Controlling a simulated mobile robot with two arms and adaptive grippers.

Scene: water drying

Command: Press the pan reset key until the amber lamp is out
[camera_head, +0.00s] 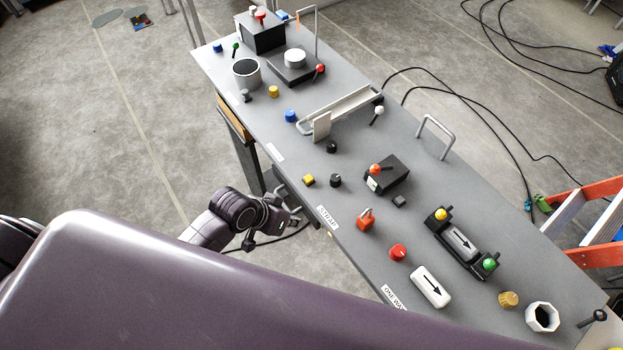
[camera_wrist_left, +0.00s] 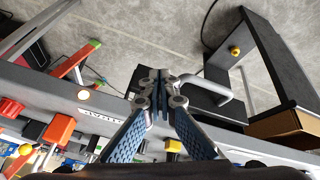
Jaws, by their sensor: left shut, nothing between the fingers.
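My left gripper (camera_head: 292,222) is beside the table's front edge, low and out over the floor side. In the left wrist view its blue-padded fingers (camera_wrist_left: 160,78) are shut with nothing between them. A small round amber lamp (camera_wrist_left: 83,95) glows on the table's front edge, left of the fingertips in the wrist view; a small yellowish spot (camera_head: 330,234) shows there in the head view. A grey bent handle (camera_wrist_left: 215,88) and a dark box are just beyond the fingertips. I cannot make out which part is the pan reset key. My right gripper is not in view.
The long grey table (camera_head: 340,205) carries knobs, a red switch (camera_head: 366,219), a red button (camera_head: 398,252), a black unit with yellow and green ends (camera_head: 462,242) and a metal cup (camera_head: 246,72). An orange ladder (camera_head: 590,225) stands right.

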